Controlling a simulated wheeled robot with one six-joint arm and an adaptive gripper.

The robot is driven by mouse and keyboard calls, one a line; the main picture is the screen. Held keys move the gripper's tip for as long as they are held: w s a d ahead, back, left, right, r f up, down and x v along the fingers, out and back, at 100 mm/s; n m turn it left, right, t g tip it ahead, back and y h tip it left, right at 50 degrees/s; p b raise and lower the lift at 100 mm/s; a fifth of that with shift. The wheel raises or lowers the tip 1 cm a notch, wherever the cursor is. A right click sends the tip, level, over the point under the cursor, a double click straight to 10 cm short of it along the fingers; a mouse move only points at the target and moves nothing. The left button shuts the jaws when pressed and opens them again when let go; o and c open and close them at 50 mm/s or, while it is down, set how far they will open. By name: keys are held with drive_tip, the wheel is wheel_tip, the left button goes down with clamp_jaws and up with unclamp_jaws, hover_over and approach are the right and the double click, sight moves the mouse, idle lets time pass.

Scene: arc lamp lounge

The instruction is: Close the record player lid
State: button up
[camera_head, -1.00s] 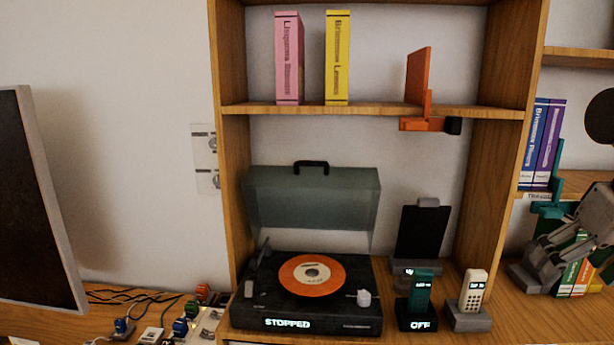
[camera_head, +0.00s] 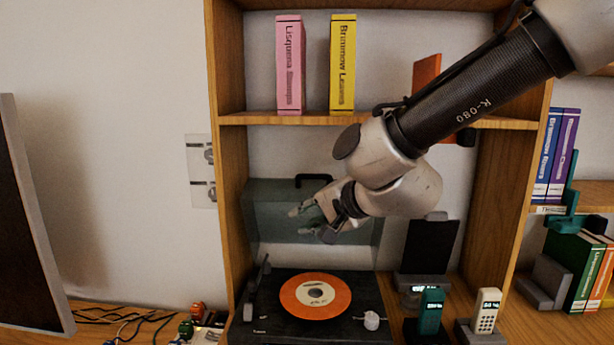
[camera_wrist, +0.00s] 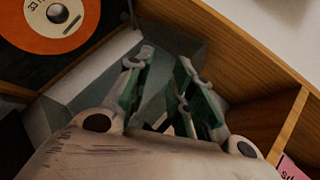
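The record player (camera_head: 270,318) stands on the lower shelf with an orange record (camera_head: 315,297) on its platter. Its grey-green translucent lid (camera_head: 268,222) is raised upright at the back, with a black handle (camera_head: 313,180) on its top edge. My gripper (camera_head: 300,222) is in front of the lid, below the handle, and hides part of it. In the wrist view its two fingers (camera_wrist: 160,95) are apart with nothing between them, and the lid shows behind them. I cannot tell whether the fingers touch the lid.
Pink (camera_head: 290,65) and yellow (camera_head: 342,65) books stand on the shelf above. A black tablet on a stand (camera_head: 430,248), a green handset (camera_head: 430,310) and a white handset (camera_head: 486,310) stand right of the player. Wooden side panels (camera_head: 224,150) bound the bay.

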sight(314, 177)
drive_tip(key=w+d+r+m+t+h, duration=0.2)
drive_tip(key=w+d+r+m+t, duration=0.3)
drive_tip(key=m, duration=0.3)
drive_tip(key=x, duration=0.3)
drive_tip(key=r+x, duration=0.1)
drive_tip(key=x, duration=0.4)
drive_tip(key=shift+w+a+r, duration=0.1)
drive_tip(key=shift+w+a, duration=0.25)
drive_tip(key=shift+w, duration=0.05)
clamp_jaws()
